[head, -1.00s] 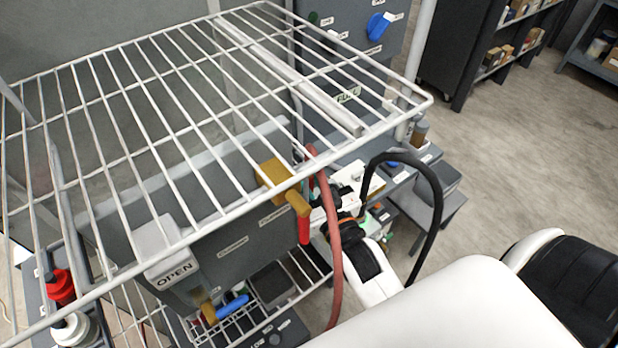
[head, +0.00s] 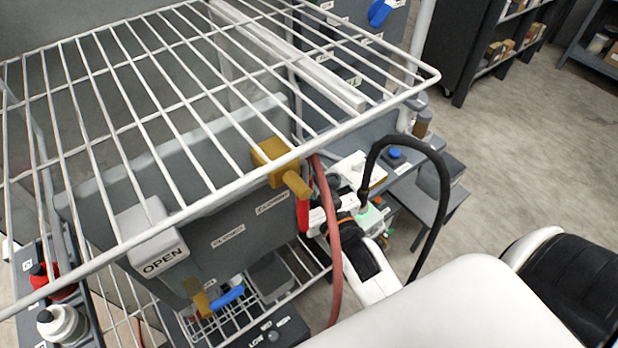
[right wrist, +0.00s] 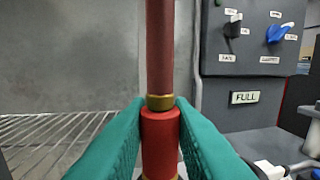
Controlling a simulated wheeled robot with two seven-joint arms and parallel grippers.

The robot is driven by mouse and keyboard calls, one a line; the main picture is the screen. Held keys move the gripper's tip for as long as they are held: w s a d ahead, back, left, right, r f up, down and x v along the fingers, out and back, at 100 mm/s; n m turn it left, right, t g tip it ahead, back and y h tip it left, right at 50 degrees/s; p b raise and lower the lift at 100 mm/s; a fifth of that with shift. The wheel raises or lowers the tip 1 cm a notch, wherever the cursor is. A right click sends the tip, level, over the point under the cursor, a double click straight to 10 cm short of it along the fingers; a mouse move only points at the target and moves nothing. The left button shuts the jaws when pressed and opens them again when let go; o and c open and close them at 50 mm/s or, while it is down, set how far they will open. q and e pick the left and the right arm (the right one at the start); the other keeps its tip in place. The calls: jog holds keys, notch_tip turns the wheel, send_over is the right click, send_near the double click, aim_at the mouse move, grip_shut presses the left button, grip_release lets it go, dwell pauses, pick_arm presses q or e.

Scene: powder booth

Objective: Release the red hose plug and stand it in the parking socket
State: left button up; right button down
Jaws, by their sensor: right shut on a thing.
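In the right wrist view the red hose plug (right wrist: 161,140) stands upright between the green-padded fingers of my right gripper (right wrist: 160,125), which is shut on it. A brass collar tops the plug, and a dull red hose rises from it. The plug's lower end is mostly out of frame. In the head view the red hose (head: 331,235) hangs in front of my right gripper, beside a brass fitting (head: 275,160) on the grey panel. I cannot make out the parking socket for certain. My left gripper is not in view.
A white wire rack (head: 235,195) spans above the panel, its front edge close to the hose. An OPEN label block (head: 152,235) and a blue handle (head: 228,295) sit at lower left. Open floor lies right.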

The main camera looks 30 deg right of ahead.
jog(key=shift+f, duration=0.3)
dwell(0.7)
jog(key=c, duration=1.2)
grip_release()
jog(key=s+b, duration=0.1)
jog(key=s, duration=0.2)
jog(key=s+b, duration=0.1)
jog(key=s, duration=0.3)
jog(key=s+b, duration=0.1)
jog(key=s, duration=0.2)
jog(key=shift+s+a+f, duration=0.1)
jog(key=shift+s+f, duration=0.15)
jog(key=shift+f, duration=0.05)
jog(key=shift+s+r+b, duration=0.1)
jog(key=shift+s+b, duration=0.25)
jog(key=shift+s, duration=0.45)
